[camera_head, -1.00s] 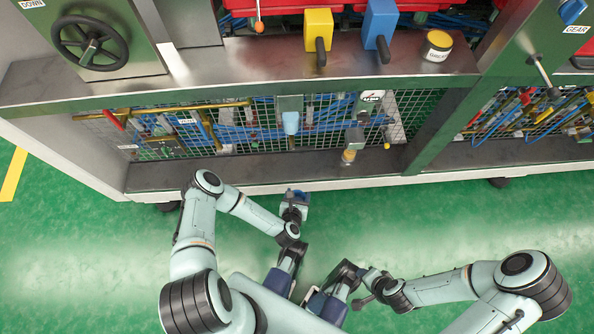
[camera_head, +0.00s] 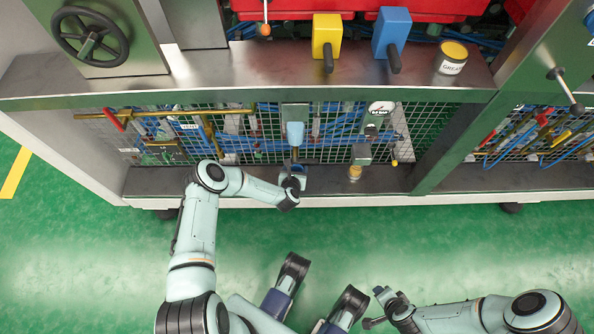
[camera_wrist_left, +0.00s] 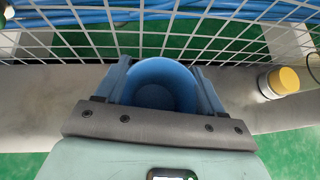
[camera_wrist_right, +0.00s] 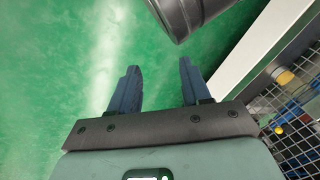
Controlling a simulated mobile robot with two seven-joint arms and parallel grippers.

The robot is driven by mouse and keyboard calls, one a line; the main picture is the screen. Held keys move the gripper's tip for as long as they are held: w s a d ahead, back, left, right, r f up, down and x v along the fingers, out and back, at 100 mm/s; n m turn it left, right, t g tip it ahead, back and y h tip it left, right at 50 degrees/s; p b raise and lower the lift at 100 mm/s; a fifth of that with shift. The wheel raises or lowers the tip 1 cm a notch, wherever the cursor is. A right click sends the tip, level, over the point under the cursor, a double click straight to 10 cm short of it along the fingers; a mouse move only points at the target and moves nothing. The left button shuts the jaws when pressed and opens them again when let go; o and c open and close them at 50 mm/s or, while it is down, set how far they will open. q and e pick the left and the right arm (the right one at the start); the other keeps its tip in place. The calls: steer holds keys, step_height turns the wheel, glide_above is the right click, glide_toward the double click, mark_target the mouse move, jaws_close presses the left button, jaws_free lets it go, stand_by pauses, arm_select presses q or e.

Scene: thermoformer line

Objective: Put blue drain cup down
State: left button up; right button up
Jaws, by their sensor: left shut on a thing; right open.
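The blue drain cup (camera_wrist_left: 158,88) is between the fingers of my left gripper (camera_wrist_left: 160,85) in the left wrist view, with its open top facing the camera. It looks empty. In the head view my left gripper (camera_head: 294,178) holds the cup (camera_head: 297,169) over the grey lower ledge (camera_head: 230,180), just in front of the wire mesh. I cannot tell whether the cup touches the ledge. My right gripper (camera_wrist_right: 156,88) is open and empty over the green floor. It also shows in the head view (camera_head: 378,304).
A yellow-capped jar (camera_wrist_left: 278,82) stands on the ledge to the right of the cup. A light-blue drain piece (camera_head: 295,133) hangs above the cup. The wire mesh (camera_wrist_left: 200,40) is close behind. Yellow (camera_head: 326,36) and blue (camera_head: 391,32) blocks and a grease tin (camera_head: 453,57) sit on the upper shelf.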

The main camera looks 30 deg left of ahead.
mark_target(296, 170)
arm_select(q)
steer(key=shift+w+a, duration=0.2)
steer(key=shift+w, duration=0.4)
steer(key=shift+w+a+f+b, duration=0.15)
steer(key=shift+f+b, duration=0.35)
steer(key=shift+f, duration=0.35)
steer(key=shift+w+d+f+b, duration=0.1)
steer(key=shift+f+b, duration=0.35)
steer(key=shift+f, duration=0.4)
arm_select(e)
steer(key=shift+g, duration=0.8)
steer(key=shift+s+d+f, duration=0.15)
steer(key=shift+s+f, duration=0.8)
steer(key=shift+s, duration=0.2)
steer(key=shift+s+d+f, duration=0.15)
steer(key=shift+s+f, duration=0.8)
steer(key=shift+s, duration=0.2)
arm_select(q)
steer(key=shift+f, duration=0.15)
steer(key=o, duration=1)
arm_select(e)
steer(key=shift+s+f, duration=0.15)
steer(key=shift+s, duration=0.05)
